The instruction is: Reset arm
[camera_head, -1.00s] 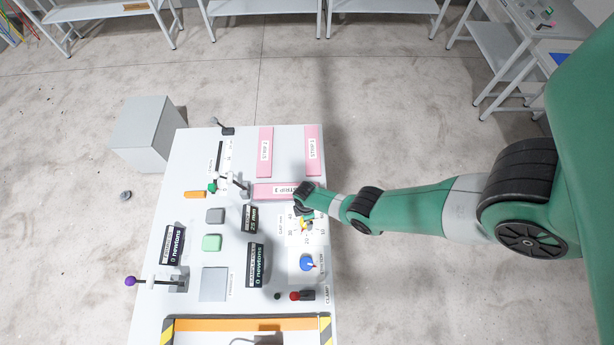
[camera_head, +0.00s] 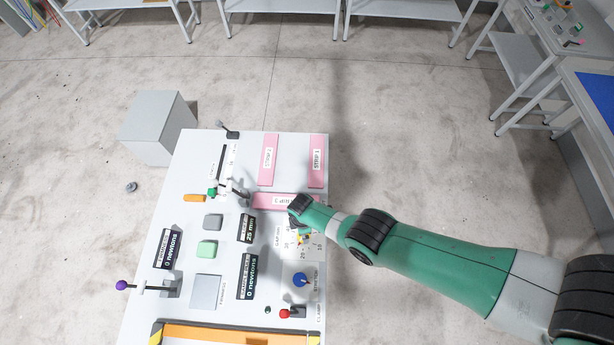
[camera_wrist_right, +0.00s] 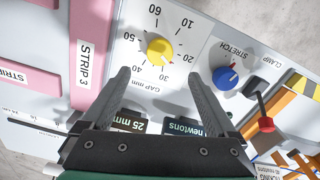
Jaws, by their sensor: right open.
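My right gripper (camera_head: 297,222) reaches in from the right over the white control table (camera_head: 190,150), close to the yellow gap knob (camera_head: 301,238). In the right wrist view my right gripper (camera_wrist_right: 160,76) is open, its two fingers apart with nothing between them. The yellow gap knob (camera_wrist_right: 160,51) lies just beyond the fingertips, and I see no contact with it. The blue stretch knob (camera_wrist_right: 225,78) is right of the fingers. The pink strip 3 (camera_wrist_right: 84,60) is on the left. My left gripper is not in view.
A black 25 mm display (camera_head: 247,228) and newtons displays stand up from the table. The red clamp lever (camera_head: 285,313) is near its right edge. Pink strips (camera_head: 317,160) lie at the far end. A grey box (camera_head: 157,130) stands on the floor left; open floor lies right.

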